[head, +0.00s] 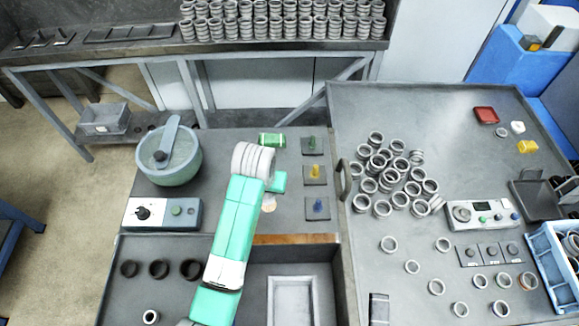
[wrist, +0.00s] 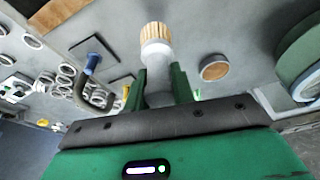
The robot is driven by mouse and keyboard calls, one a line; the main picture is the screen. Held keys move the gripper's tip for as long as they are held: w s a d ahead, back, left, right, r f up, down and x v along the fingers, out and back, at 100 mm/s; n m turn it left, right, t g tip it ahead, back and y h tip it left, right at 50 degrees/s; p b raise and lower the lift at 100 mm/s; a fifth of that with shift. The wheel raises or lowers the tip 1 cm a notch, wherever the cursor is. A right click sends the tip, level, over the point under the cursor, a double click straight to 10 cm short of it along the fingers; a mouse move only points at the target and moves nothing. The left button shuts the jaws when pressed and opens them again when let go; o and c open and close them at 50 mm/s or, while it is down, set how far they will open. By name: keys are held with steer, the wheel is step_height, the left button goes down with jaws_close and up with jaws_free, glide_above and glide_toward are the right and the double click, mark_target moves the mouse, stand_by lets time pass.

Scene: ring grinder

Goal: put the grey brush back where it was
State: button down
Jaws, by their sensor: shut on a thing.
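The grey brush (wrist: 157,55) is in the wrist view, with tan bristles, a pale collar and a grey handle. My gripper (wrist: 160,90) is shut on its handle between two green fingers, and the bristles point to the top of the picture. In the head view my gripper (head: 278,183) is over the middle of the grey bench, and the tan bristle end (head: 269,204) shows just in front of it; the arm hides the rest. A round tan-topped piece (wrist: 214,68) is on the bench beside the brush in the wrist view. I cannot tell whether the brush touches the bench.
Square plates with green (head: 311,145), yellow (head: 315,171) and blue (head: 318,206) pegs stand right of my gripper. A green cylinder (head: 272,140) lies behind it. The grinder bowl (head: 169,157) is at left. A curved handle (head: 343,178) and many rings are at right.

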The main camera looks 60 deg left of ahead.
steer(key=shift+w+a+f+b, duration=0.8)
steer(key=shift+w+a, duration=0.75)
steer(key=shift+a, duration=0.4)
steer(key=shift+w+a+f+b, duration=0.75)
steer(key=shift+w+a, duration=0.8)
steer(key=shift+a, duration=0.35)
steer(key=shift+w+a+f+b, duration=0.8)
steer(key=shift+w+a, duration=0.75)
steer(key=shift+a, duration=0.4)
steer(key=shift+f, duration=0.2)
steer(key=c, duration=1.2)
jaws_free()
steer(key=p+v, duration=0.3)
steer(key=v, duration=0.9)
steer(key=shift+r+p, duration=0.15)
steer(key=shift+p, duration=0.15)
